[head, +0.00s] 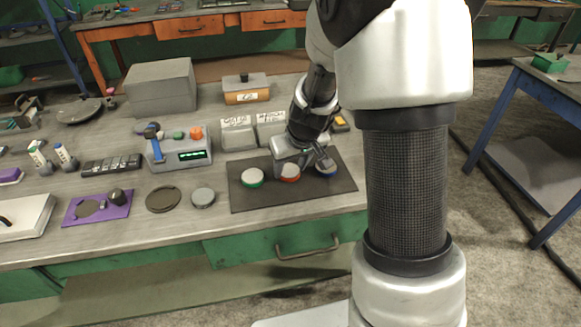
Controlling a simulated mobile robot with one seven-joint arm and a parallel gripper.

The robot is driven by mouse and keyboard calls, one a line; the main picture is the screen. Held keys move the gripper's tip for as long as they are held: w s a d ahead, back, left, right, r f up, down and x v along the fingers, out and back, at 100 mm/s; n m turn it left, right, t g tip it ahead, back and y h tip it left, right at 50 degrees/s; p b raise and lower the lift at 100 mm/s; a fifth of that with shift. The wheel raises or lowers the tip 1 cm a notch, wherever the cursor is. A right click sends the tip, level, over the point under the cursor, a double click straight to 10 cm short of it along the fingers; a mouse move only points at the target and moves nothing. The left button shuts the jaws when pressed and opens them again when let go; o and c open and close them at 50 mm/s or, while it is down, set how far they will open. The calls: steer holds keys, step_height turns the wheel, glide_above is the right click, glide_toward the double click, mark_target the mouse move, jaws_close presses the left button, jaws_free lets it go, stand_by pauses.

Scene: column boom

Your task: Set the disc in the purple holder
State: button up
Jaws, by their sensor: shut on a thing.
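The purple holder (125,206) lies flat near the table's front left, with a round grey recess and a black knob on it. Three white-topped discs are in a row on a dark mat (242,202): a green-rimmed disc (252,178), a red-rimmed disc (291,174) and a blue-rimmed disc (327,169). My gripper (290,167) is low over the mat, at the red-rimmed disc, and appears shut on it. The hand partly covers the red-rimmed and blue-rimmed discs. The fingertips are hard to make out.
A dark round dish (163,199) and a grey round piece (203,197) stand between holder and mat. Behind them are a grey control box (180,152), a black key strip (112,164) and labelled bins (238,138). A white box (22,218) is left of the holder.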

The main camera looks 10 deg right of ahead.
steer(key=shift+f, duration=0.15)
steer(key=o, duration=1.3)
steer(key=shift+o, duration=0.2)
